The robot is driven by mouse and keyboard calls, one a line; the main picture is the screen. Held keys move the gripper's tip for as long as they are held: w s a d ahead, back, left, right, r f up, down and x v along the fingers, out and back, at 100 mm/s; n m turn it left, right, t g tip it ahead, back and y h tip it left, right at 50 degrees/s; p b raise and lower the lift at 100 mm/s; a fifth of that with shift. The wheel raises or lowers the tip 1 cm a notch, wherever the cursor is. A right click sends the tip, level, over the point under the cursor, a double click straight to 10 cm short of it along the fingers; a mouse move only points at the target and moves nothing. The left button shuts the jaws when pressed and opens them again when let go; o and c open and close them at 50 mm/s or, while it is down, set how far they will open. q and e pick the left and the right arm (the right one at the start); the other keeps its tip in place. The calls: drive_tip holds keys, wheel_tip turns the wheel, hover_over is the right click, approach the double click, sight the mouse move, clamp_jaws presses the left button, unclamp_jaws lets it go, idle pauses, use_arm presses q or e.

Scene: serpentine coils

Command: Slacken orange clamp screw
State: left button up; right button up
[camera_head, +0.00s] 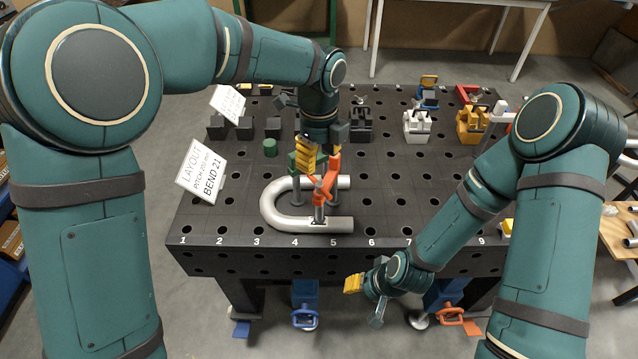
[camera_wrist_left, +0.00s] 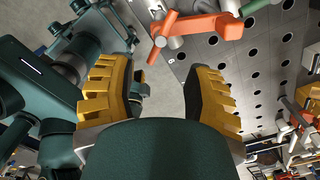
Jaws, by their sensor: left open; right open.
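The orange clamp (camera_head: 333,166) stands on the table over a grey U-shaped pipe (camera_head: 272,202). Its orange screw handle (camera_head: 321,189) sits above the pipe near the front edge. In the left wrist view the clamp's orange arm (camera_wrist_left: 205,27) and the screw handle (camera_wrist_left: 163,27) show at the top, beyond the fingertips. My left gripper (camera_head: 316,158) points down just behind and above the clamp, with yellow fingers apart; they also show open and empty in the left wrist view (camera_wrist_left: 160,75). My right gripper (camera_head: 364,296) is open in front of the table edge, low and away from the clamp.
A white layout sign (camera_head: 200,170) stands at the left. Black blocks (camera_head: 245,127) and a green cylinder (camera_head: 270,147) lie behind the pipe. Black, white (camera_head: 417,125) and yellow (camera_head: 472,124) fixtures stand at the back. The perforated table (camera_head: 420,190) is clear right of the pipe.

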sight(319, 183)
use_arm(q)
wheel_tip(319, 183, down, 9)
drive_tip(key=shift+w+f+b, duration=0.1)
drive_tip(key=shift+f+b, duration=0.05)
drive_tip(key=shift+b, duration=0.2)
